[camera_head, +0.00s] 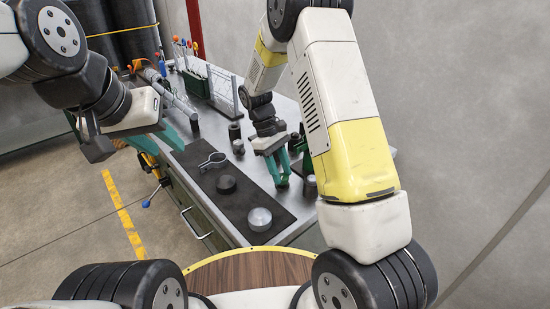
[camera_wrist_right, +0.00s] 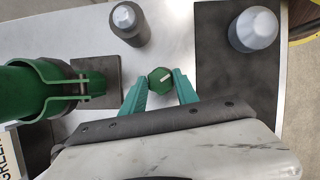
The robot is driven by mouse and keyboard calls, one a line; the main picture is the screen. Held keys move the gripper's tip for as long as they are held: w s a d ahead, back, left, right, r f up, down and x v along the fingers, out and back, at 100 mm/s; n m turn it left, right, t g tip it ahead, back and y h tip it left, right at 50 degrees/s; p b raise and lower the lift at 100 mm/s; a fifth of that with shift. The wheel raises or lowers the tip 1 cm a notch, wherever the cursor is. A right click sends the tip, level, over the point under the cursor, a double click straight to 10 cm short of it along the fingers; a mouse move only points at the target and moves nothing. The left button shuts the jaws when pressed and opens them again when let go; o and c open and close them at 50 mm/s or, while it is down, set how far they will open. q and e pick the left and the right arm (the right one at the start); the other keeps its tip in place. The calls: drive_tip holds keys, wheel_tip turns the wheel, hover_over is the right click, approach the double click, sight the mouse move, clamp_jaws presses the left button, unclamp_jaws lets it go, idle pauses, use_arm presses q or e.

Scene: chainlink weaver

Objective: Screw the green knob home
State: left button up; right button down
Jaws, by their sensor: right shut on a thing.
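The green knob (camera_wrist_right: 160,80) has a pale pointer line on its top. In the right wrist view it sits between the two teal fingers of my right gripper (camera_wrist_right: 160,92), which is shut on it. How far the knob is screwed in cannot be seen. My left gripper (camera_head: 148,143) hangs beyond the bench's left edge, its teal fingers apart and empty.
The dark mat (camera_head: 200,160) holds a clamp ring (camera_head: 214,160), a black round part (camera_head: 227,184) and a silver-topped part (camera_head: 260,219). A clamped green cylinder (camera_wrist_right: 25,92) and a dark, grey-capped post (camera_wrist_right: 128,25) stand close to my right gripper. Racks (camera_head: 222,88) stand farther back.

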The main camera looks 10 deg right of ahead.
drive_tip(key=shift+w, duration=0.1)
drive_tip(key=c, duration=1)
unclamp_jaws()
drive_tip(key=shift+o, duration=0.2)
drive_tip(key=v, duration=0.7)
drive_tip(key=shift+r, duration=0.4)
